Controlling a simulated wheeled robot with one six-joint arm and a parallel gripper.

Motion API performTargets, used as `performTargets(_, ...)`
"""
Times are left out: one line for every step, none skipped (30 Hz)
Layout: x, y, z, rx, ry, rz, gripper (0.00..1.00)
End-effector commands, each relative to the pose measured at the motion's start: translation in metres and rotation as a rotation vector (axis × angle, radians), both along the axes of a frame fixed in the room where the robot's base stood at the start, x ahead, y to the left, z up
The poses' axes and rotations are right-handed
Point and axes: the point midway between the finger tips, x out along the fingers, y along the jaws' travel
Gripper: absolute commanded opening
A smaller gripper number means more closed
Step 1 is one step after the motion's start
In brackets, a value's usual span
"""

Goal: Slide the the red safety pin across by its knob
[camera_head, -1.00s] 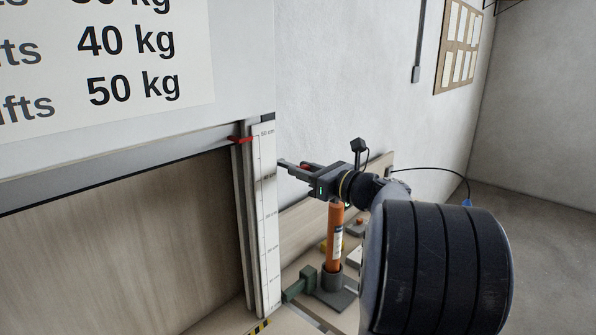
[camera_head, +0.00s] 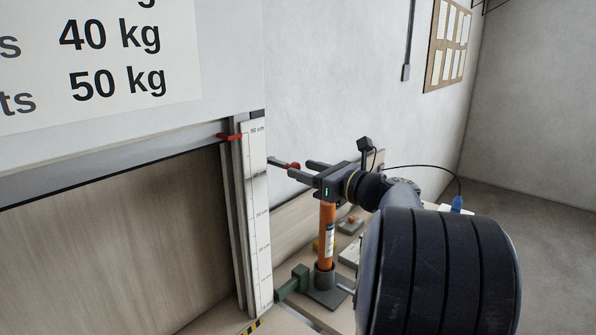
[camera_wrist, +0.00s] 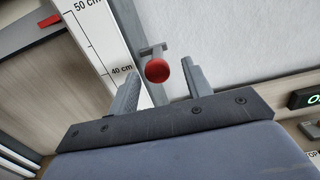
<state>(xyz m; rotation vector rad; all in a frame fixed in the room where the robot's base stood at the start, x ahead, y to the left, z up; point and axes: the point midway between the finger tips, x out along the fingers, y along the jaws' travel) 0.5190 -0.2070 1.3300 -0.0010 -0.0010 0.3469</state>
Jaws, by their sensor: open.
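The red knob (camera_head: 292,166) of the safety pin sits on a grey rod (camera_head: 275,160) beside the shutter's side rail. My gripper (camera_head: 298,168) is open with its fingertips around or just short of the knob. In the wrist view, the round red knob (camera_wrist: 157,71) appears between the two open fingertips (camera_wrist: 159,68), with a gap on each side. I cannot tell how deep it sits between them. Part of the grey rod shows behind the knob.
The white height scale (camera_head: 256,220) stands left of the gripper, with a red pointer (camera_head: 229,137) near its top. Below my gripper are an orange cylinder (camera_head: 327,240) in a grey holder and a green block (camera_head: 292,283). The wall behind is close.

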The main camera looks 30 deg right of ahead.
Motion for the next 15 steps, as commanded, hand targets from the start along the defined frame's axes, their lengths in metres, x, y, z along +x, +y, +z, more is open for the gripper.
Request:
performTargets(-0.011, -0.005, -0.003, -0.001, 0.0, -0.005, 0.47)
performTargets(-0.017, -0.007, -0.003, -0.001, 0.0, -0.006, 0.47)
performTargets(-0.024, -0.01, -0.003, -0.001, 0.0, -0.006, 0.47)
performTargets(-0.029, -0.012, -0.002, -0.001, 0.0, -0.006, 0.47)
performTargets(-0.035, -0.014, -0.002, -0.001, -0.001, -0.006, 0.47)
performTargets(-0.041, -0.016, -0.002, -0.001, 0.0, -0.006, 0.47)
performTargets(-0.046, -0.018, -0.002, -0.001, 0.0, -0.005, 0.47)
performTargets(-0.05, -0.019, -0.002, -0.001, 0.001, -0.005, 0.47)
performTargets(-0.055, -0.021, -0.002, 0.0, 0.0, -0.005, 0.47)
performTargets(-0.058, -0.022, -0.001, 0.0, 0.0, -0.004, 0.47)
performTargets(-0.06, -0.023, -0.001, 0.0, 0.0, -0.004, 0.47)
performTargets(-0.063, -0.024, -0.001, 0.0, 0.0, -0.004, 0.47)
performTargets(-0.066, -0.025, -0.001, 0.0, 0.0, -0.003, 0.47)
performTargets(-0.067, -0.025, -0.001, 0.0, 0.0, -0.003, 0.47)
performTargets(-0.069, -0.025, -0.001, 0.0, 0.0, -0.002, 0.47)
